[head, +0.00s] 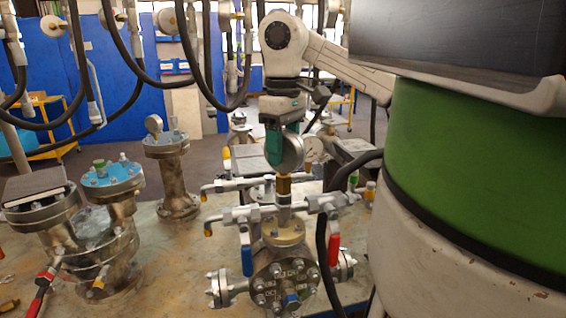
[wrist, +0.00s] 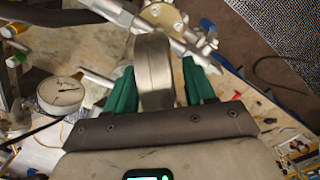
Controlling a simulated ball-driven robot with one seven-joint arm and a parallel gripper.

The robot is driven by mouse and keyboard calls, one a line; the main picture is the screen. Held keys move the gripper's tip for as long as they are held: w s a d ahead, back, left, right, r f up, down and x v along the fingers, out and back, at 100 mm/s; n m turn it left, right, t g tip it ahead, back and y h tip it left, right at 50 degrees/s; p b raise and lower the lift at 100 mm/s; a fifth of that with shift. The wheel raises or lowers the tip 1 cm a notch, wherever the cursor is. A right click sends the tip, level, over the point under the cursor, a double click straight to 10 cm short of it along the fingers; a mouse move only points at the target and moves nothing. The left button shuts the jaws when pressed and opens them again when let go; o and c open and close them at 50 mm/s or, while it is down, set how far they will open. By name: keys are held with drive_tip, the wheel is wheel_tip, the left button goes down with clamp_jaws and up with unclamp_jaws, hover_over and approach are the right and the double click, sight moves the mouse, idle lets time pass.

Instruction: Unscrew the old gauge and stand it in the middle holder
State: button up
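The old gauge (head: 291,153) is a round grey metal case standing upright above a brass fitting (head: 284,186) on top of the flanged vessel (head: 284,262). In the wrist view its case (wrist: 154,72) shows edge-on. My gripper (head: 280,148) points down over the gauge, with its green fingers one on each side of the case. In the wrist view a narrow gap shows between the case and the right finger of my gripper (wrist: 160,85); the left finger looks very close to the case. The gauge's dial face is hidden, and I cannot make out the middle holder.
A second gauge with a white dial (head: 314,149) is behind; it also shows in the wrist view (wrist: 61,94). Valve arms with a blue handle (head: 246,256) and a red handle (head: 334,250) flank the vessel. More flanged vessels (head: 110,185) stand left. Black hoses hang above.

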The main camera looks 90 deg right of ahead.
drive_tip(key=shift+o, duration=0.7)
wheel_tip(320, 180, up, 11)
drive_tip(key=shift+f, duration=0.1)
drive_tip(key=shift+c, duration=0.5)
